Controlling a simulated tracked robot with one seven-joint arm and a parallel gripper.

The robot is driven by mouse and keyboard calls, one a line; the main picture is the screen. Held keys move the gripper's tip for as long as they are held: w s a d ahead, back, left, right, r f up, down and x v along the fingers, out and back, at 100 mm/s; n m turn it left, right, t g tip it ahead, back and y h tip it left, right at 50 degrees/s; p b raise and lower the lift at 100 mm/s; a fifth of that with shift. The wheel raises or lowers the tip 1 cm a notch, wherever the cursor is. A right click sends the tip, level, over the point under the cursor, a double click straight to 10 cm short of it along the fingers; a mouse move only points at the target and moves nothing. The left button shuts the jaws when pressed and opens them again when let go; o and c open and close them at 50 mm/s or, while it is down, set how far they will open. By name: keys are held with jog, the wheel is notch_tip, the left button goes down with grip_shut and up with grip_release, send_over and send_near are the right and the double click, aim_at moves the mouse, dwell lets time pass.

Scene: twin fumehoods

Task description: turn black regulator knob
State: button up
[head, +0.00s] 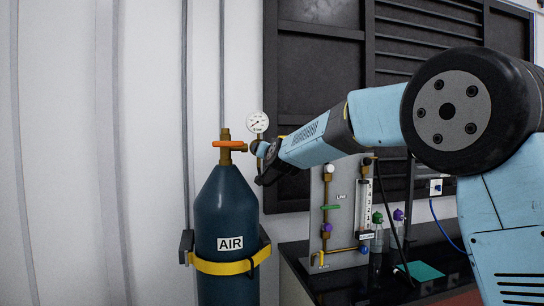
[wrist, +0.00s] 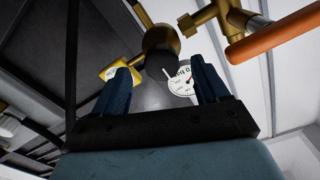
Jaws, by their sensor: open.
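The black regulator knob (wrist: 161,64) shows in the wrist view on a round brass regulator body (wrist: 162,38). It lies between the two dark blue fingers of my gripper (wrist: 162,66), which is open. I cannot tell whether either finger touches it. A white gauge (wrist: 182,82) shows behind the knob; it also shows in the head view (head: 256,123), above the cylinder valve. In the head view my gripper (head: 264,167) is at the regulator, right of the orange valve handle (head: 229,144). The knob cannot be made out there, being hidden or too small.
A dark blue AIR cylinder (head: 226,203) stands upright, held by a yellow strap (head: 222,267). The orange handle is close to my gripper in the wrist view (wrist: 280,34). A panel with valves and a flowmeter (head: 339,228) stands on a black bench (head: 305,263) to the right.

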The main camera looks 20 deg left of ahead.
jog(key=v, duration=0.8)
jog(key=shift+f, duration=0.15)
jog(key=w+a+n+t, duration=0.1)
jog(key=w+a, duration=0.1)
jog(key=w, duration=0.2)
jog(key=w+a+r+n+t+y, duration=0.1)
jog(key=w+a+n, duration=0.1)
jog(key=w, duration=0.1)
jog(key=w+a+n+t+y, duration=0.1)
jog(key=w+a+t, duration=0.1)
jog(key=w+a, duration=0.1)
jog(key=shift+w+r, duration=0.25)
jog(key=shift+w, duration=0.65)
dwell(0.4)
jog(key=c, duration=1)
jog(key=shift+o, duration=0.2)
jog(key=shift+w+d+f+m+t+h, duration=0.1)
jog(key=shift+m+t+h, duration=0.25)
jog(key=shift+m+h, duration=0.85)
jog(key=shift+w+d+m+t+h, duration=0.1)
jog(key=shift+m+t+h, duration=0.3)
jog(key=shift+m, duration=1.5)
